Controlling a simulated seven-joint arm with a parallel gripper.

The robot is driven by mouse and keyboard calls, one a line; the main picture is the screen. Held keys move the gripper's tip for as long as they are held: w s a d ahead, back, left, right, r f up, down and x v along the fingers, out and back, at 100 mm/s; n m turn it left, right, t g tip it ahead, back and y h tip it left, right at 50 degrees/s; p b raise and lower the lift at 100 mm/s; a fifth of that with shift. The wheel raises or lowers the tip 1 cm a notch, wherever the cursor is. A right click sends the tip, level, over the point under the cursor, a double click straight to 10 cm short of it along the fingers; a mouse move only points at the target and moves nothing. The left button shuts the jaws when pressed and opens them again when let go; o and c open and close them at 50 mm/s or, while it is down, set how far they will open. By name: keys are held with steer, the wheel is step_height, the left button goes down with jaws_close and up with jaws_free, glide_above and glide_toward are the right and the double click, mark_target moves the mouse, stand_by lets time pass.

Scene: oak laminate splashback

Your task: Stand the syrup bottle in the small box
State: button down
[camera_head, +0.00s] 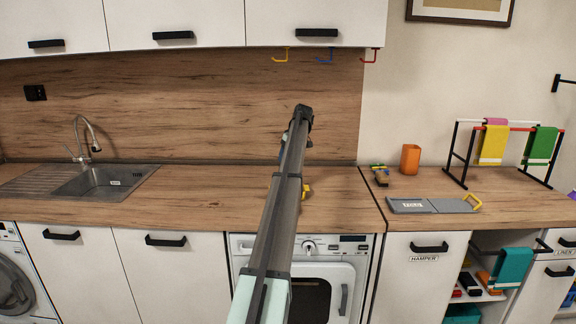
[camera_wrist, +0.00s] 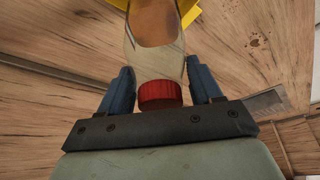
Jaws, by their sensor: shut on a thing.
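The syrup bottle (camera_wrist: 157,50) is clear, with amber-brown contents and a red cap (camera_wrist: 160,95). In the wrist view my gripper (camera_wrist: 161,80) is shut on it near the cap, with a blue finger on each side. The bottle's far end points toward a yellow thing (camera_wrist: 193,12), likely the small box, at the top of the picture. I cannot tell whether the bottle is inside it or above it. In the head view a bit of yellow (camera_head: 306,190) shows on the counter beside my arm, which hides the rest and the bottle.
The wooden counter (camera_head: 345,205) is clear right of my arm. Further right are an orange cup (camera_head: 410,159), a grey board (camera_head: 432,205) and a towel rack (camera_head: 500,150). A sink (camera_head: 105,180) is at left. Coloured hooks (camera_head: 324,58) hang under the wall cabinets.

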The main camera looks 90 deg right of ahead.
steer(key=shift+f, duration=1.9)
steer(key=shift+c, duration=0.9)
jaws_free()
steer(key=shift+f, duration=0.15)
steer(key=v, duration=1.2)
steer(key=shift+w, duration=0.15)
